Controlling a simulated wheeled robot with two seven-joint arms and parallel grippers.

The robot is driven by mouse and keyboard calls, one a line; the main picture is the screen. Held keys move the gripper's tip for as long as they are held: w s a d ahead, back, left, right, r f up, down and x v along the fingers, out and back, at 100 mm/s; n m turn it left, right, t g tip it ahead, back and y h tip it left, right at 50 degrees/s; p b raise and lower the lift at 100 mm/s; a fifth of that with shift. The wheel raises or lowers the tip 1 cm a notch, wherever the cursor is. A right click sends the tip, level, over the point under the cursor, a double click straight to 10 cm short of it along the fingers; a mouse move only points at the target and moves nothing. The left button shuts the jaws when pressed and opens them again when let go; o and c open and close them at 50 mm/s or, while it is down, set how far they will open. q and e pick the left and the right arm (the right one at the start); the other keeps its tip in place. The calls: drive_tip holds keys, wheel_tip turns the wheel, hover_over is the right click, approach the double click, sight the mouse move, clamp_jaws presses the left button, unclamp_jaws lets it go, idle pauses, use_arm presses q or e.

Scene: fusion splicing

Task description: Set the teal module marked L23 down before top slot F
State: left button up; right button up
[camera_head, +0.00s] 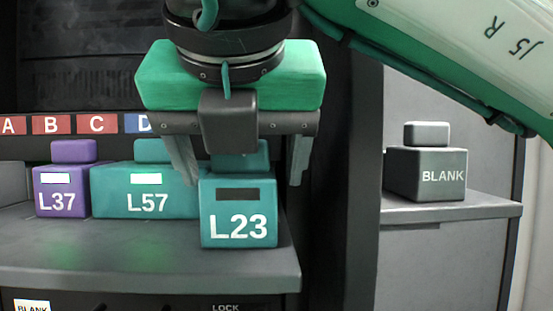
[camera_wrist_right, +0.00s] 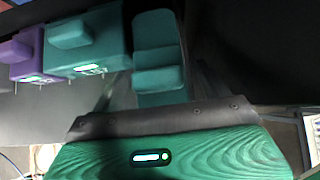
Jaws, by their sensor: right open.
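The teal module marked L23 (camera_head: 238,215) stands upright at the right front part of the grey shelf (camera_head: 150,262). In the right wrist view its teal top and handle (camera_wrist_right: 158,55) show in the middle. My right gripper (camera_head: 243,181) is open, with one finger on each side of the module's handle and a visible gap to it. Its fingers also show faintly in the right wrist view (camera_wrist_right: 155,92). The label of top slot F is not visible; my gripper and wrist cover the row beyond D. My left gripper is not in view.
A teal module L57 (camera_head: 140,190) stands just left of L23, close to my left-hand finger. A purple module L37 (camera_head: 60,192) stands further left. Slot labels A to D (camera_head: 97,124) run above. A dark BLANK module (camera_head: 427,175) sits on a separate right shelf (camera_head: 450,208), past a dark upright (camera_head: 345,200).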

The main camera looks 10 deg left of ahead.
drive_tip(key=shift+s+r, duration=0.1)
drive_tip(key=shift+r, duration=0.2)
drive_tip(key=b+v, duration=0.2)
drive_tip(key=v, duration=0.9)
drive_tip(key=shift+s+d+r+b, duration=0.15)
drive_tip(key=shift+s+r+b, duration=0.05)
drive_tip(key=shift+s+b, duration=0.2)
drive_tip(key=shift+w, duration=0.1)
